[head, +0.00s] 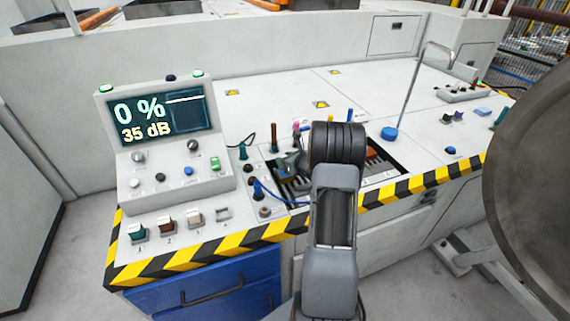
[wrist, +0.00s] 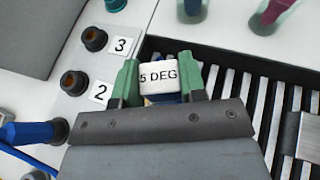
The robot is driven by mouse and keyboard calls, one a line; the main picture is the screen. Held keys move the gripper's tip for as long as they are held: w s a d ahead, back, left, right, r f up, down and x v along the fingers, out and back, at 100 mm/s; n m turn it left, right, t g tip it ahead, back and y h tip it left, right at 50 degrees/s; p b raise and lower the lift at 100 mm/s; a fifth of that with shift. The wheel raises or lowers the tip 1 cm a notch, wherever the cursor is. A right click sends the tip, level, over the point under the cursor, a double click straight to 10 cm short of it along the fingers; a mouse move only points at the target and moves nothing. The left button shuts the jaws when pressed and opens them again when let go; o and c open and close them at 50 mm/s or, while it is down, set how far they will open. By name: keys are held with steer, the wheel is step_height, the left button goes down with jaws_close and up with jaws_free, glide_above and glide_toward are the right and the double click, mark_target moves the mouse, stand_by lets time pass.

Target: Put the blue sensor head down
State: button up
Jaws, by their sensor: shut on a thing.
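My gripper (wrist: 160,84) is shut, its two green fingers on either side of a white-topped block marked "5 DEG". A little blue shows under the white top, so I take it as the blue sensor head (wrist: 160,76). Most of its body is hidden by the gripper. In the head view my gripper (head: 289,165) is over the left part of a slatted dark recess in the bench, partly hidden by my wrist. I cannot tell whether the held head touches anything below.
A slatted bed (wrist: 272,105) lies right of the gripper. Sockets numbered 2 (wrist: 74,82) and 3 (wrist: 95,39) are at left, with a blue plug (wrist: 28,132) and cable. The console (head: 165,140) reads 0 % and 35 dB. A large grey wheel (head: 535,165) stands at right.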

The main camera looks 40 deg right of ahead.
steer(key=shift+f, duration=0.95)
steer(key=shift+f, duration=0.15)
steer(key=o, duration=1)
